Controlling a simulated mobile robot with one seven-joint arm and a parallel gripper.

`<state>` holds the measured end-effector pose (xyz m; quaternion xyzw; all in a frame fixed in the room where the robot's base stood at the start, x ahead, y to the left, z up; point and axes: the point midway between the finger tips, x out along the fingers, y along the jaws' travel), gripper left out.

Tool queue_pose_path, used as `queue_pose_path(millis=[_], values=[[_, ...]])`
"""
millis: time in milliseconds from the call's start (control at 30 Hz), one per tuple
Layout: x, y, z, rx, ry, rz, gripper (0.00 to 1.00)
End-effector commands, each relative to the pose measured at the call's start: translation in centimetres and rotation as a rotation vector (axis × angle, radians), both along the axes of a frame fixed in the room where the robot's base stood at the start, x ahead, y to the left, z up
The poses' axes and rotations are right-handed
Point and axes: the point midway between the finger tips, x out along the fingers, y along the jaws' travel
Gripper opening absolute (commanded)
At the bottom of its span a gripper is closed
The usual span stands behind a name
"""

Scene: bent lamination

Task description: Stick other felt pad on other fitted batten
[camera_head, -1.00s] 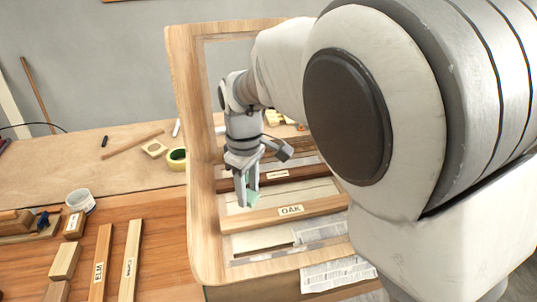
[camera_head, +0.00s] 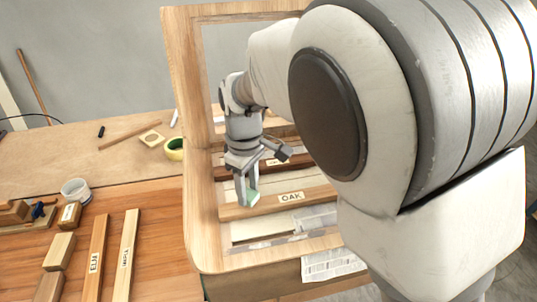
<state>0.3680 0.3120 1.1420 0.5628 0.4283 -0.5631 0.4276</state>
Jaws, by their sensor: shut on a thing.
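My gripper (camera_head: 246,196) points down inside the wooden frame, shut on a small pale green felt pad (camera_head: 252,197). The pad is at the left part of the light batten labelled OAK (camera_head: 310,192), overlapping it in the picture. I cannot tell whether the pad touches the batten. The OAK batten lies across the frame. A dark reddish-brown batten (camera_head: 230,188) lies across the frame behind it, partly hidden by my gripper. No other felt pad can be made out. My arm hides the frame's right side.
Battens labelled ELM (camera_head: 94,262) and another (camera_head: 125,255) lie on the left bench. A tub (camera_head: 76,190), green tape roll (camera_head: 174,149) and wood blocks (camera_head: 60,250) are also there.

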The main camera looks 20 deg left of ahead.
Motion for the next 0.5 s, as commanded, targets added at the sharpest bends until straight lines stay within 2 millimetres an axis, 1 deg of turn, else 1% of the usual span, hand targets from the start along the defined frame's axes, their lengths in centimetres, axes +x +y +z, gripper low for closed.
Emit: queue_pose_path(millis=[100,500], values=[[-0.02,-0.10,-0.42,0.000,0.001,-0.001,0.12],[0.00,-0.12,-0.63,0.000,0.000,-0.001,0.12]])
